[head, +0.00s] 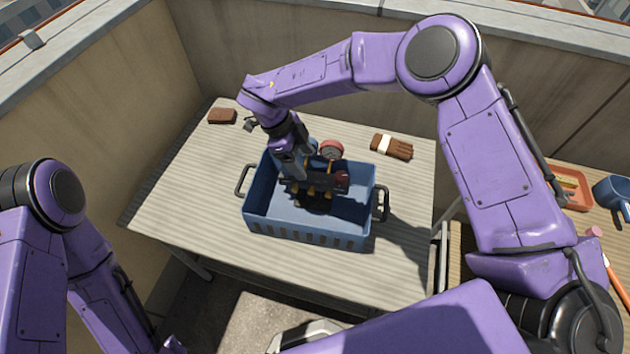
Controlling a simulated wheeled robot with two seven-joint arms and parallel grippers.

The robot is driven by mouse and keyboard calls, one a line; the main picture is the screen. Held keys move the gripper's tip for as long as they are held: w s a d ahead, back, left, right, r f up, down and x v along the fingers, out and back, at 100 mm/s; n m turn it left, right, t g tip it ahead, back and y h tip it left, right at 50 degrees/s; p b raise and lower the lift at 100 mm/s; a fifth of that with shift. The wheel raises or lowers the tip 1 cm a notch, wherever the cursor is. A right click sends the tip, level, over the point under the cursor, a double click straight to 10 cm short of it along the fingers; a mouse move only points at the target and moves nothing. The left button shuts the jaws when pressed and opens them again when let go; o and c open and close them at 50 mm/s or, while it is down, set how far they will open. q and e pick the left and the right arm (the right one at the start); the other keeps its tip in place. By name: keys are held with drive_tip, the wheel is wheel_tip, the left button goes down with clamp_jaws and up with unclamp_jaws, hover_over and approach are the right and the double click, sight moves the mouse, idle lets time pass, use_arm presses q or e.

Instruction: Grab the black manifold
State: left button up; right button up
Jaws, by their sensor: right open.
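The black manifold (322,184), with yellow fittings and a round red-rimmed gauge (331,150), is inside the blue crate (305,233) on the table. My right gripper (298,176) reaches down into the crate from above and is open at the left part of the manifold. The wrist hides part of the manifold, and I cannot tell whether the fingers touch it. My left arm shows at the left edge, but its gripper is out of view.
The crate stands on a pale ribbed table (190,190) with dark handles at its sides. Another surface at right holds an orange tray (579,198) and a blue pot (612,193). Walls enclose the back.

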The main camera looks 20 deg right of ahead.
sight(313, 176)
drive_tip(key=shift+f, duration=0.65)
drive_tip(key=p+x, duration=0.1)
drive_tip(key=x, duration=0.2)
drive_tip(key=p+x, duration=0.2)
drive_tip(key=x, duration=0.1)
drive_tip(key=p+x, duration=0.1)
drive_tip(key=x, duration=0.3)
drive_tip(key=shift+w+f, duration=0.1)
drive_tip(key=shift+w, duration=0.2)
clamp_jaws()
use_arm(q)
wheel_tip(313, 176, up, 3)
drive_tip(key=shift+r, duration=0.2)
